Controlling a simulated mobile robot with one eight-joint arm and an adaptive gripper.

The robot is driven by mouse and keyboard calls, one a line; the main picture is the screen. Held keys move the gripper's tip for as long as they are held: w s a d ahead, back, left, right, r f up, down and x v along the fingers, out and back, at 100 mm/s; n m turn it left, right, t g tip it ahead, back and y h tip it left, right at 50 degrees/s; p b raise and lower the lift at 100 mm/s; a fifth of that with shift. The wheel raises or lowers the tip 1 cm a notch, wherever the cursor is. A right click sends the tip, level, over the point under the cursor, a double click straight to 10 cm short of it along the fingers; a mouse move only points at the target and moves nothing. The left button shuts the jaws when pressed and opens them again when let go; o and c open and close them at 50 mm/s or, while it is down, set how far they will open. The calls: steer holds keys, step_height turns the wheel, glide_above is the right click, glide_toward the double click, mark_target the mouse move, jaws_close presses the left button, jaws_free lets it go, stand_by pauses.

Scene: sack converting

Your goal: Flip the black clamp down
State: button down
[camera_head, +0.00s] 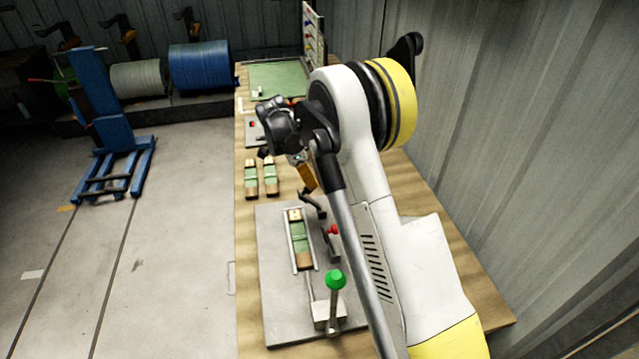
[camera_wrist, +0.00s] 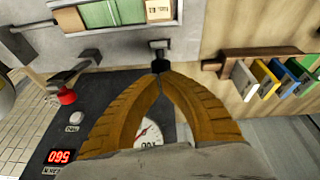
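The black clamp (camera_head: 316,204) sits at the far right of the fixture on the grey plate, partly hidden by my arm. In the wrist view, its black tip (camera_wrist: 160,64) on a metal stem lies right at my fingertips. My gripper (camera_head: 310,188) points down beside the clamp in the head view. Its brown fingers also show in the wrist view (camera_wrist: 160,77), curving together with their tips nearly meeting. The tips look shut, with no object clearly held between them. I cannot tell whether they touch the black tip.
The fixture holds a green block (camera_head: 299,236). Two similar blocks (camera_head: 261,177) lie on the bench behind.

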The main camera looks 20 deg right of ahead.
steer(key=a+f+b, duration=0.1)
steer(key=a, duration=0.1)
steer(key=a+f+b, duration=0.1)
steer(key=a, duration=0.1)
steer(key=w+a+f+b, duration=0.1)
steer(key=a, duration=0.1)
steer(key=shift+w+f, duration=0.1)
steer(key=shift+f, duration=0.3)
steer(key=shift+w+a+f+b, duration=0.2)
steer(key=shift+a+f+b, duration=0.75)
steer(key=shift+f, duration=0.4)
steer(key=shift+a, duration=0.1)
steer(key=shift+a, duration=0.1)
